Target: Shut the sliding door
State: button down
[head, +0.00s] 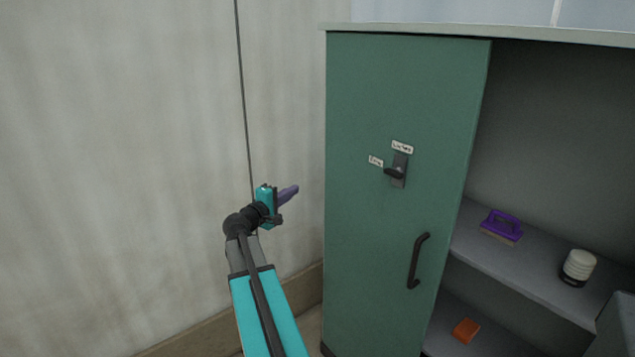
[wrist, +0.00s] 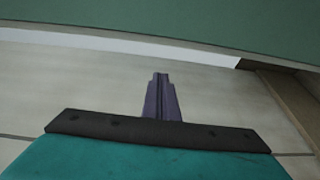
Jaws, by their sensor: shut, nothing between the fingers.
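The green sliding door (head: 375,240) covers the left part of the cabinet, and the right part stands open. A dark bar handle (head: 416,262) is on the door's lower right. A dark latch (head: 397,171) with a small knob sits higher up, with two small labels beside it whose text is too small to read surely. My gripper (head: 295,190) is shut and empty, left of the door and apart from the handle. In the wrist view its purple fingers (wrist: 161,95) are together, and a green surface (wrist: 200,20) spans the top.
On the open cabinet's upper shelf (head: 535,270) are a purple brush (head: 502,226) and a white-and-black jar (head: 578,267). An orange block (head: 466,330) lies on the lower shelf. A pale wall (head: 120,150) with a thin dark vertical line is at the left.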

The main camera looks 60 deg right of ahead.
jog(key=shift+s+d+r, duration=0.15)
jog(key=shift+d+r, duration=0.05)
jog(key=shift+r, duration=0.3)
jog(key=shift+s+d+r, duration=0.1)
jog(key=shift+d+r, duration=0.1)
jog(key=shift+r, duration=0.25)
jog(key=shift+d, duration=0.1)
jog(key=shift+d+p, duration=0.8)
jog(key=shift+d, duration=4.2)
jog(key=shift+s+a+p, duration=0.15)
jog(key=shift+s+a, duration=0.1)
jog(key=shift+s, duration=0.35)
jog(key=shift+s+a+p, duration=0.1)
jog(key=shift+s+a, duration=0.15)
jog(key=shift+s, duration=0.35)
jog(key=shift+s+a+p, duration=0.15)
jog(key=shift+s+a, duration=0.1)
jog(key=shift+s, duration=0.35)
jog(key=shift+a+f, duration=0.1)
